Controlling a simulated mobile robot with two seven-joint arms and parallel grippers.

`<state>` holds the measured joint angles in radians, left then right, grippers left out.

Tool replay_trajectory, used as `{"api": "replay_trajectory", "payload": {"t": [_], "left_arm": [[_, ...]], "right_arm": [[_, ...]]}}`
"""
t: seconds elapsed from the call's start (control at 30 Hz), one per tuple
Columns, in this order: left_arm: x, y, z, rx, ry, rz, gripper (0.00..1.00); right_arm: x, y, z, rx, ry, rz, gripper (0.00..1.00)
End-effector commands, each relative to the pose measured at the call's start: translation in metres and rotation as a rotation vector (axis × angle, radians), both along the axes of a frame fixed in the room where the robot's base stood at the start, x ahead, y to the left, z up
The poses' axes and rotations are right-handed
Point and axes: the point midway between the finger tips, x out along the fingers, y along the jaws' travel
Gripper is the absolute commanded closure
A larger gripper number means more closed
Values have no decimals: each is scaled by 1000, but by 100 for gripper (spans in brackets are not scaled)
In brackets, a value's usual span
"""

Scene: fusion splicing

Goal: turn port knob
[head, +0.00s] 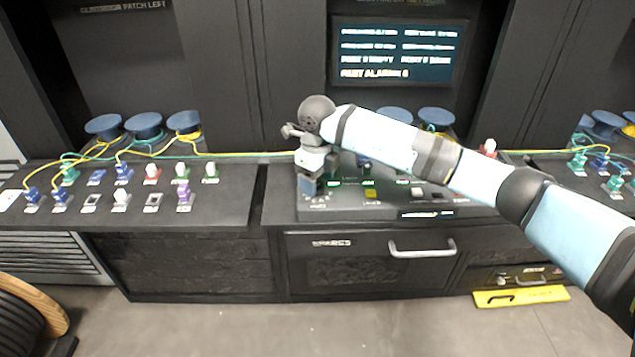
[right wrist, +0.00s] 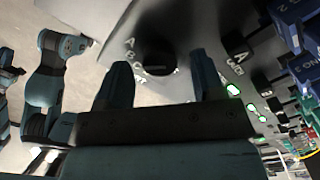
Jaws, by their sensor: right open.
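The port knob (right wrist: 157,58) is a dark round knob on the grey sloped panel in the right wrist view, with letters such as A, B and C printed around part of it. A small white mark shows on its near edge. My right gripper (right wrist: 160,76) is open, with one dark finger on each side of the knob and gaps showing between fingers and knob. My left gripper does not show.
Lit green labels (right wrist: 233,90) and a second lettered dial mark (right wrist: 236,58) lie right of the knob. A yellow button (head: 370,193) sits on the console. A screen (head: 398,53) hangs behind. Colored connectors (head: 122,171) fill the left bench. A drawer handle (head: 422,248) juts out below.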

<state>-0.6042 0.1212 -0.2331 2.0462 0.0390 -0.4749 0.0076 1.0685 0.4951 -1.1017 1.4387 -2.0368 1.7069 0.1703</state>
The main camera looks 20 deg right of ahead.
Motion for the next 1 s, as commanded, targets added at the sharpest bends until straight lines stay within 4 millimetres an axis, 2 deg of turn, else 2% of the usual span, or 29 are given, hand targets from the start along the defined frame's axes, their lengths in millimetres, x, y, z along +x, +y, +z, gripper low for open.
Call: {"api": "replay_trajectory", "payload": {"t": [0.3, 0.5, 0.7, 1.0], "left_arm": [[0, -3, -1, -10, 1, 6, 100], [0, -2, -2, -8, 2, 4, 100], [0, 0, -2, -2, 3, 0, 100], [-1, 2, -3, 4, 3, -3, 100]], "right_arm": [[1, 0, 71, 1, -5, 0, 38], [0, 0, 108, 0, -4, 0, 38], [0, 0, 125, 1, -1, 0, 38], [0, 0, 127, 1, -1, 0, 38]]}}
